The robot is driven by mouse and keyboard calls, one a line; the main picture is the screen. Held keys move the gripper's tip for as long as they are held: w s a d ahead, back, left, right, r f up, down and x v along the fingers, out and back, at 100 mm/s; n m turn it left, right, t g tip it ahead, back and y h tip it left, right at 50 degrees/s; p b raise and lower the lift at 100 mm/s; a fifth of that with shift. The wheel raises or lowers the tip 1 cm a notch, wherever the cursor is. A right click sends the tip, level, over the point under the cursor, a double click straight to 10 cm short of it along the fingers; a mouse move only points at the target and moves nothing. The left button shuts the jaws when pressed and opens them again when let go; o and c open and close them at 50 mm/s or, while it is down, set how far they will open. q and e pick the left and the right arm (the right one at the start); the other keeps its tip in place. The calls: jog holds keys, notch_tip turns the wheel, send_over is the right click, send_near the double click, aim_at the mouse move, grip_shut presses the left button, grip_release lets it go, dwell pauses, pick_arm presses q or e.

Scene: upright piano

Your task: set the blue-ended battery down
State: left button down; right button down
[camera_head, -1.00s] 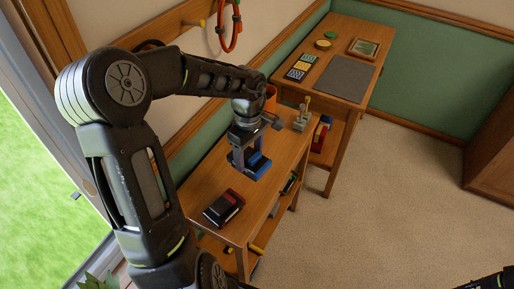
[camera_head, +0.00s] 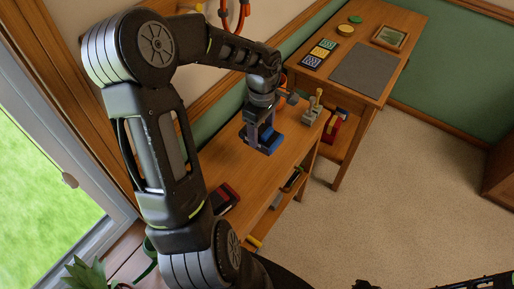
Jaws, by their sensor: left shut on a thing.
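The blue-ended battery (camera_head: 267,143) is a dark block with blue on it, over the top of the narrow wooden table. My left gripper (camera_head: 261,139) points down and is shut on it, its grey fingers on either side. I cannot tell whether the battery touches the tabletop. Part of my right arm shows at the bottom right edge; its fingers cannot be made out.
A black and red block (camera_head: 226,197) lies nearer on the same wooden table (camera_head: 228,165), partly behind my left arm. A small grey stand with pegs (camera_head: 312,112) is at the far end. A desk (camera_head: 390,35) with a grey mat (camera_head: 367,66) stands beyond.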

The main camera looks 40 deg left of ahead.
aim_at(261, 143)
pick_arm(q)
notch_tip(261, 143, down, 5)
jog(key=shift+f+b, duration=0.2)
jog(key=shift+b, duration=0.1)
jog(key=shift+f+b, duration=0.3)
jog(key=shift+f, duration=1.6)
jog(key=shift+c, duration=1.6)
grip_release()
jog(key=shift+f, duration=0.1)
notch_tip(261, 143, up, 12)
jog(key=shift+r+p, duration=0.15)
jog(key=shift+p, duration=0.6)
